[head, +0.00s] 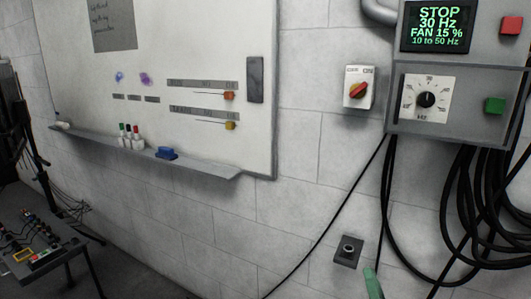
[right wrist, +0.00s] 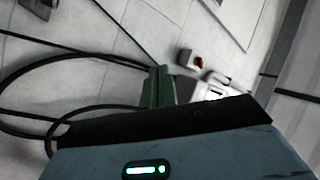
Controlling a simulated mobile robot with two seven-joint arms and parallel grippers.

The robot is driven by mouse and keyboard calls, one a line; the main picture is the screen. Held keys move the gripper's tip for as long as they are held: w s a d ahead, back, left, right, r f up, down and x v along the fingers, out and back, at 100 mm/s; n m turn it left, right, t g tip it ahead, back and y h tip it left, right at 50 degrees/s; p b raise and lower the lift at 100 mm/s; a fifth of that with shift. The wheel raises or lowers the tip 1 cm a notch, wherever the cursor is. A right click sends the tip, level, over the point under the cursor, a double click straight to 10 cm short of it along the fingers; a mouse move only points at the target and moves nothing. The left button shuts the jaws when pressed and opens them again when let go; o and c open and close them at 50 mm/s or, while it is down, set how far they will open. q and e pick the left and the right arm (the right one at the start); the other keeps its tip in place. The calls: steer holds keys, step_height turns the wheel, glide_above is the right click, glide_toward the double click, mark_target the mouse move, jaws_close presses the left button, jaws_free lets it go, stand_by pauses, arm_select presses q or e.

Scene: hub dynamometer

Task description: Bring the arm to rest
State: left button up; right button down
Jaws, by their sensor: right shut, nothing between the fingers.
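My right gripper (head: 371,284) shows only as green fingertips at the bottom edge of the head view, just below and right of a small dark wall box (head: 347,252). In the right wrist view the green fingers (right wrist: 158,87) are together, shut and empty, in front of the pale wall. I cannot tell their exact distance from the wall. The rest of the right arm is out of the head view. My left gripper is not in view.
The grey control cabinet (head: 395,142) has a display (head: 438,26) reading STOP, 30 Hz, FAN 15 %, a dial (head: 426,99), and red and green buttons. Black cables (head: 388,220) hang below it. A red-yellow rotary switch (head: 358,90) and a whiteboard (head: 200,50) are left of it.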

steer(key=s+a+f+n+g+y, duration=0.1)
steer(key=s+f+n+g, duration=0.2)
steer(key=s+f, duration=0.5)
steer(key=s+a+f+n+g+y, duration=0.15)
steer(key=s+f+n+g, duration=0.25)
steer(key=f, duration=0.7)
steer(key=s+f+n+g, duration=0.1)
steer(key=s+f+g, duration=0.1)
steer(key=s+f, duration=0.3)
steer(key=s+f+n+g+h, duration=0.1)
steer(key=s+f+n+g, duration=0.1)
steer(key=s+f, duration=0.4)
steer(key=s+g, duration=0.1)
steer(key=s, duration=0.4)
steer(key=shift+f, duration=0.2)
steer(key=shift+w, duration=0.15)
